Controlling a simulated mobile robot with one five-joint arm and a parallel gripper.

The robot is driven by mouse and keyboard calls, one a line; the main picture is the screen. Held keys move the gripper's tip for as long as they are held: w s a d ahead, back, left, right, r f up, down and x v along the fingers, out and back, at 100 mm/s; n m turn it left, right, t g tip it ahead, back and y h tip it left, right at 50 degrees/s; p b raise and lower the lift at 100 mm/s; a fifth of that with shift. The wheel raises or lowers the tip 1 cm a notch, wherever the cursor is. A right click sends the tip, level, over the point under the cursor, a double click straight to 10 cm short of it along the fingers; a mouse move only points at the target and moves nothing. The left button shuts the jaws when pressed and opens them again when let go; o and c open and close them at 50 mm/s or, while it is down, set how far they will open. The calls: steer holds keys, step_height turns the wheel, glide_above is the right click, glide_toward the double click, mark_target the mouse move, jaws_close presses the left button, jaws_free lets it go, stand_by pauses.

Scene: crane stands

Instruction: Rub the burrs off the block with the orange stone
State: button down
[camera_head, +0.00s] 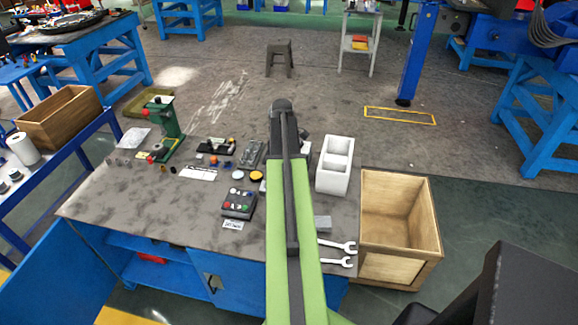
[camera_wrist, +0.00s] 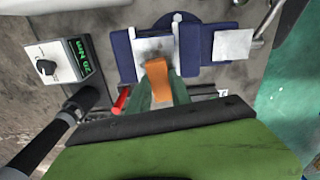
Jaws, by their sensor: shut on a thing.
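My gripper (camera_wrist: 160,92) shows in the wrist view with its green fingers shut on the orange stone (camera_wrist: 157,74). The stone points away from me, and its far end overlaps the near edge of a pale metal block (camera_wrist: 152,46) in the picture. I cannot tell whether stone and block touch. The block sits in the middle of a dark blue holder (camera_wrist: 196,45). Burrs on it are too small to make out. In the head view my own arm hides the gripper, stone and block.
In the wrist view, a grey box with a dial and green display (camera_wrist: 58,62) stands left, a red rod (camera_wrist: 121,101) near the fingers. In the head view, a white bin (camera_head: 333,181), wooden crate (camera_head: 433,225), wrenches (camera_head: 338,245) and green press (camera_head: 166,122) surround the arm.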

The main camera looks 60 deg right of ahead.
steer(key=shift+w+a, duration=0.2)
steer(key=shift+w, duration=0.35)
steer(key=shift+d+f, duration=0.1)
steer(key=shift+d, duration=0.2)
steer(key=shift+s+d, duration=0.35)
steer(key=shift+s, duration=0.45)
steer(key=shift+s+d, duration=0.35)
steer(key=shift+s, duration=0.45)
steer(key=shift+s+d, duration=0.35)
steer(key=shift+s, duration=0.5)
steer(key=shift+s+d, duration=0.3)
steer(key=shift+s, duration=0.5)
steer(key=shift+w, duration=0.1)
